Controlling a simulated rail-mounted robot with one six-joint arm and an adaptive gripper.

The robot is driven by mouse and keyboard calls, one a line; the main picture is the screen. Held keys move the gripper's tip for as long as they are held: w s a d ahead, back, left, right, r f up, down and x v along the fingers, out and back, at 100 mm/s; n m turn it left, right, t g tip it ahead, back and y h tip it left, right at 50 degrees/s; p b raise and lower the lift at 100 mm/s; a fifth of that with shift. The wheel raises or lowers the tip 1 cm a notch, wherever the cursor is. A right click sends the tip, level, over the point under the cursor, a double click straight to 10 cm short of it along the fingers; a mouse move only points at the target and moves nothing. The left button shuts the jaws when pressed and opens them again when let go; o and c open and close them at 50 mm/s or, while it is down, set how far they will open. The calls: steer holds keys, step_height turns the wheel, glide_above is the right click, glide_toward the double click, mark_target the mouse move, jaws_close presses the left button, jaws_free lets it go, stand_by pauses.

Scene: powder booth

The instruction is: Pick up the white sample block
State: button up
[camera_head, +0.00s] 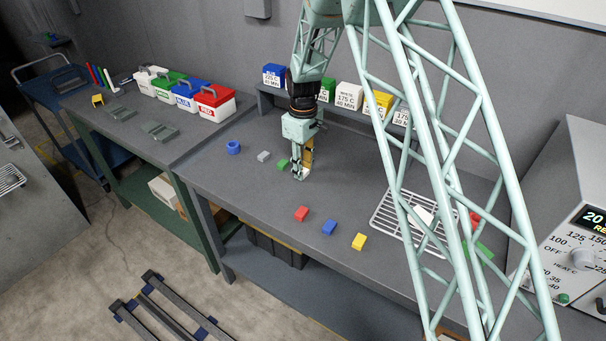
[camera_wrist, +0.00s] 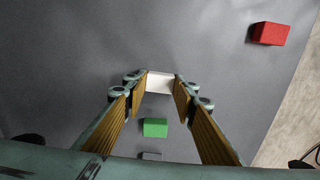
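The white sample block (camera_wrist: 160,82) sits between the tips of my gripper (camera_wrist: 161,88) in the wrist view. Its two sides meet the finger pads, with no clear gap on either side. In the head view my gripper (camera_head: 300,174) points down at the table, with the white block (camera_head: 301,175) low at its fingertips. I cannot tell whether the block's underside is touching the table.
Red (camera_head: 302,214), blue (camera_head: 330,228) and yellow (camera_head: 359,241) blocks lie near the front edge. A wire rack (camera_head: 385,221) stands right.

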steer(key=shift+c, duration=1.4)
steer(key=shift+r, duration=0.15)
steer(key=shift+r, duration=1.5)
steer(key=shift+s+r, duration=0.15)
steer(key=s+d, duration=0.1)
steer(key=s, duration=0.4)
steer(key=s+r, duration=0.1)
steer(key=s, duration=0.4)
steer(key=s+d, duration=0.1)
steer(key=s, duration=0.4)
steer(key=shift+s+d+r, duration=0.2)
steer(key=shift+d, duration=0.15)
